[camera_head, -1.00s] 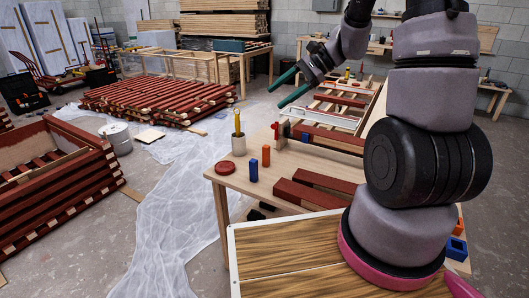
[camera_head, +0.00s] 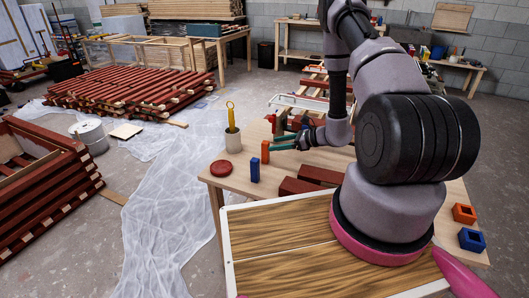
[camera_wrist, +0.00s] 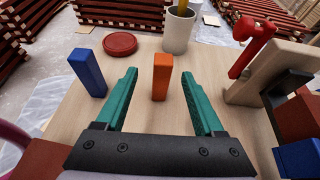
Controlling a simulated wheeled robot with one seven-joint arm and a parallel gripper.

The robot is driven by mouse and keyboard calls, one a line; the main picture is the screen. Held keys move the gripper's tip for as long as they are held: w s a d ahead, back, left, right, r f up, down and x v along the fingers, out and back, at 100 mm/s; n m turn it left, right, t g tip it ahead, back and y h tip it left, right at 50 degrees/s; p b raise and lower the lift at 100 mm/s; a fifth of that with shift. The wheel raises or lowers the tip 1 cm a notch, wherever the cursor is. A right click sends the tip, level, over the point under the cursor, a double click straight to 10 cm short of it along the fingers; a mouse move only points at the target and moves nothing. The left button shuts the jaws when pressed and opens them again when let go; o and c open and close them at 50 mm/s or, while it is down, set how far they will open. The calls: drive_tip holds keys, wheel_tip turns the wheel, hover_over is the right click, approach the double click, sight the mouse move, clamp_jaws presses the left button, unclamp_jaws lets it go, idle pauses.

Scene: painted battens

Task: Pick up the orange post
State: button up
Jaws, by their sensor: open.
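The orange post (camera_head: 265,151) stands upright on the wooden table. In the wrist view the orange post (camera_wrist: 162,77) stands between and just beyond the two green fingers of my gripper (camera_wrist: 158,84), with clear gaps on both sides. My gripper is open and holds nothing. In the head view my gripper (camera_head: 284,139) reaches from the right towards the post, its fingertips close to it. Whether a finger touches the post cannot be told there.
A blue post (camera_head: 254,169) stands left of the orange one. A red disc (camera_head: 221,168) and a cup (camera_head: 233,139) with a yellow-handled tool are behind. Dark red battens (camera_head: 298,186) lie in front. A red clamp-like piece (camera_wrist: 252,46) stands to the right in the wrist view.

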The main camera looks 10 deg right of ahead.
sight(265, 152)
drive_tip(key=x, duration=0.9)
drive_tip(key=shift+w+d+r, duration=0.1)
drive_tip(key=shift+w+r, duration=0.05)
clamp_jaws()
